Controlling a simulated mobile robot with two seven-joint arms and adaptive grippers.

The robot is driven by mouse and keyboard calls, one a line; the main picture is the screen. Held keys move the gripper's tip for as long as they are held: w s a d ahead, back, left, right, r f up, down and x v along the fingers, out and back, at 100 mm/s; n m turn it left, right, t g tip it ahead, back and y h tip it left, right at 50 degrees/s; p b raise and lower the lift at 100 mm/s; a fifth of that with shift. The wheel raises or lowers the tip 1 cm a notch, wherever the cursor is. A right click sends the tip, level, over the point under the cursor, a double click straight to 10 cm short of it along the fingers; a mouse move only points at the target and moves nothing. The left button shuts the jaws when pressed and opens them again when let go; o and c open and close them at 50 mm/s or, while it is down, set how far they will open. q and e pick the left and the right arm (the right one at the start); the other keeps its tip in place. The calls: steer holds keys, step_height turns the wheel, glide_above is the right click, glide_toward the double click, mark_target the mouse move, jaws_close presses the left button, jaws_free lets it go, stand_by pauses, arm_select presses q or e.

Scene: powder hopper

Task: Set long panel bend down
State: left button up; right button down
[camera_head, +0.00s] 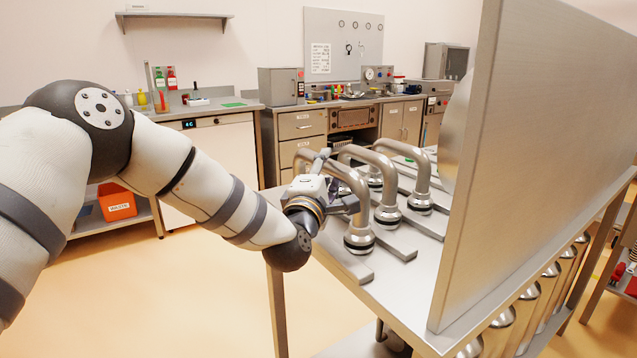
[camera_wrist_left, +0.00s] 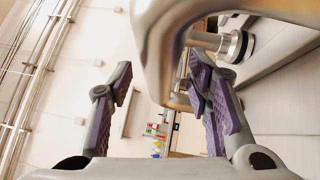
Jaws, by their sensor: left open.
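Several bent steel pipes with ringed feet stand on a steel table (camera_head: 400,270). The nearest bend (camera_head: 358,200) is beside my left gripper (camera_head: 337,183), its foot over a flat steel bar. I cannot tell which of the pipes is the long panel bend. In the left wrist view, my left gripper (camera_wrist_left: 160,80) has its purple-padded fingers spread wide. A large steel bend (camera_wrist_left: 178,35) passes across the top of that view, close to the right finger. Nothing shows held between the fingers; I cannot tell whether the right one touches the bend. My right gripper is not in view.
A tall steel panel (camera_head: 540,150) rises along the right of the table. Other bends (camera_head: 388,190) and flat bars (camera_head: 398,243) stand close behind the nearest one. A back counter (camera_head: 345,103) and an orange bin (camera_head: 117,203) are farther off. The floor at left is clear.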

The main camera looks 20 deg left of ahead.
arm_select(q)
steer(key=s+f+p, duration=0.1)
steer(key=s, duration=0.8)
steer(key=shift+s+d, duration=0.2)
steer(key=shift+s, duration=0.1)
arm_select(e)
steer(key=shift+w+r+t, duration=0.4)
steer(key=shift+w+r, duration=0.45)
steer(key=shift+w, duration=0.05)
